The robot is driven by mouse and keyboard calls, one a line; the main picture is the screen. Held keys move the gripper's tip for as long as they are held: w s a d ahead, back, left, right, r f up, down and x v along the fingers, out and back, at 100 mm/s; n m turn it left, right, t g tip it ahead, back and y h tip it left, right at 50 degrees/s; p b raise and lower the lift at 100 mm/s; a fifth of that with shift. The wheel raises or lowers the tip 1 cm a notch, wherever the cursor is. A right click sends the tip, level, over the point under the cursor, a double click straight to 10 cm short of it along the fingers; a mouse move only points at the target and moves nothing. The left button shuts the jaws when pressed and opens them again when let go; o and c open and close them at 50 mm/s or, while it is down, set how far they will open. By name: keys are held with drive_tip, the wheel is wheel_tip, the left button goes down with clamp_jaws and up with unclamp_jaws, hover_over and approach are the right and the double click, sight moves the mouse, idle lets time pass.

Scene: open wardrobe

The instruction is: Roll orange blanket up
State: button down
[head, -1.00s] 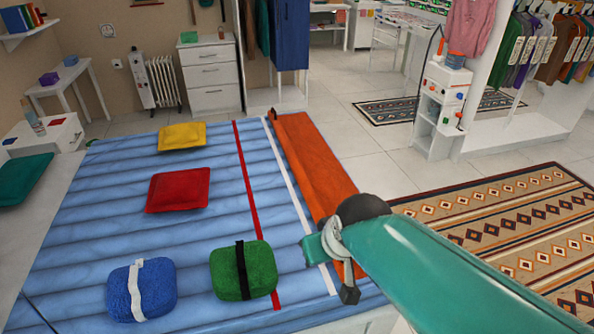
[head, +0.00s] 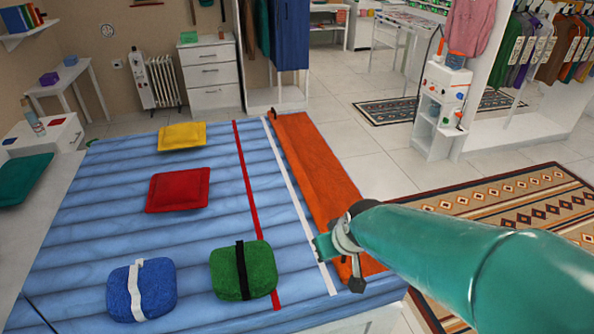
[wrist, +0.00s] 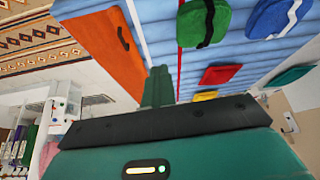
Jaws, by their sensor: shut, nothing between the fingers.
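The orange blanket (head: 318,172) lies as a long flat strip along the right edge of the blue bed, beside a white stripe. A small dark piece shows at its far end. My gripper (head: 322,246) is over the near part of the blanket, by the white stripe, and my arm hides some of that near part. In the wrist view my gripper's green fingers (wrist: 158,86) are together with nothing between them. The head view does not show clearly whether they touch the blanket.
A rolled green towel (head: 262,272), a rolled blue towel (head: 155,290), a red cushion (head: 178,190) and a yellow cushion (head: 182,137) lie on the blue bed (head: 95,215). A patterned rug (head: 510,215) and open floor are to the right.

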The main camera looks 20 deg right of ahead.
drive_tip(key=shift+w+d+f, duration=3.7)
drive_tip(key=shift+d+f, duration=0.4)
drive_tip(key=shift+f, duration=1.5)
drive_tip(key=shift+w+d+f, duration=3.65)
drive_tip(key=shift+d+f, duration=0.45)
drive_tip(key=shift+f, duration=1.45)
drive_tip(key=shift+w+d+f, duration=3.7)
drive_tip(key=shift+d+f, duration=0.4)
drive_tip(key=shift+f, duration=1.5)
drive_tip(key=c, duration=1.1)
unclamp_jaws()
